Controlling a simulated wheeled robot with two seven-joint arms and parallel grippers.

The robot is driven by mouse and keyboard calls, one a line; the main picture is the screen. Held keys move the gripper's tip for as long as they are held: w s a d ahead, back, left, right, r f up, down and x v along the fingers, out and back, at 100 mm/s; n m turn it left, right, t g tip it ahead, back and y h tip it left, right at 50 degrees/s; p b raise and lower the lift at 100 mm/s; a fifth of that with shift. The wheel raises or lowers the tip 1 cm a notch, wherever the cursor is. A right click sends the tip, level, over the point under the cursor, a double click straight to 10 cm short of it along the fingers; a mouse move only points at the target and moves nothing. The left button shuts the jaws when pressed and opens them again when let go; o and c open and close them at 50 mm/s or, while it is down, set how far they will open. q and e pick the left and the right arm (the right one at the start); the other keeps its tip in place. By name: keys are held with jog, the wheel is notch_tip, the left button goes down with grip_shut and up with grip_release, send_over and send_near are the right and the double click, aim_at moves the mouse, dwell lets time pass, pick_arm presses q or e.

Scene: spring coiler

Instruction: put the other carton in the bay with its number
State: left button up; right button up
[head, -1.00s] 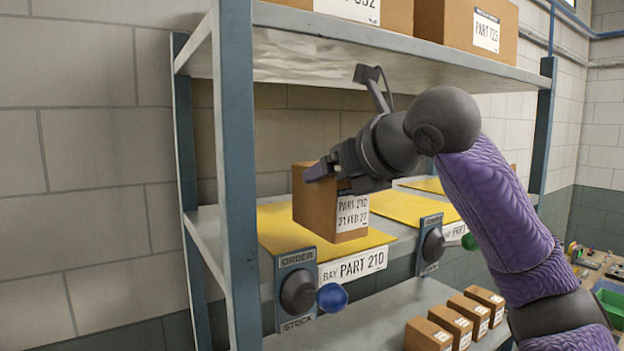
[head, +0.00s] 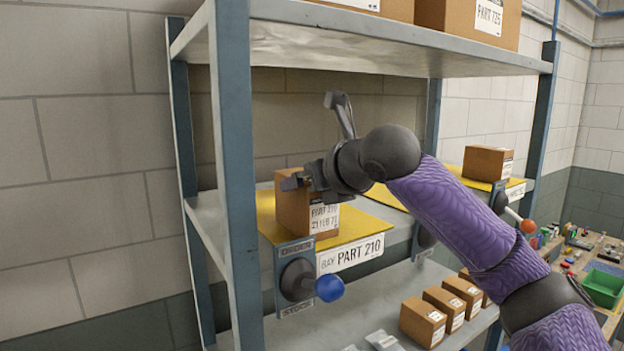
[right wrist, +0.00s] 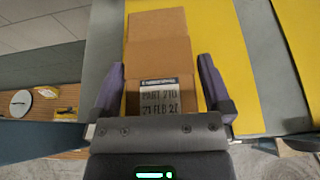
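A brown carton (head: 292,211) labelled PART 210 is at the yellow mat (head: 352,226) of the bay whose sign (head: 350,253) reads PART 210. I cannot tell whether it rests on the mat or is slightly above it. My right gripper (head: 291,182) is shut on this carton, a finger on each side. The right wrist view shows the carton (right wrist: 153,72) between the fingers (right wrist: 160,85). Another carton (head: 484,163) stands on a yellow mat in the far right bay; its label is too small to read. My left gripper is not in view.
A lever with a blue knob (head: 330,288) juts from the ORDER/STOCK plate below this bay. Another, with an orange knob (head: 528,226), is farther right. Small cartons (head: 423,322) stand on the lower shelf. The upper shelf (head: 400,42) and blue post (head: 234,180) bound the space.

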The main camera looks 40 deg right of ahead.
jog(key=shift+s+r, duration=0.2)
jog(key=shift+s, duration=0.1)
jog(key=b+v, duration=0.2)
jog(key=v, duration=0.9)
jog(key=shift+s, duration=0.2)
jog(key=shift+r, duration=0.1)
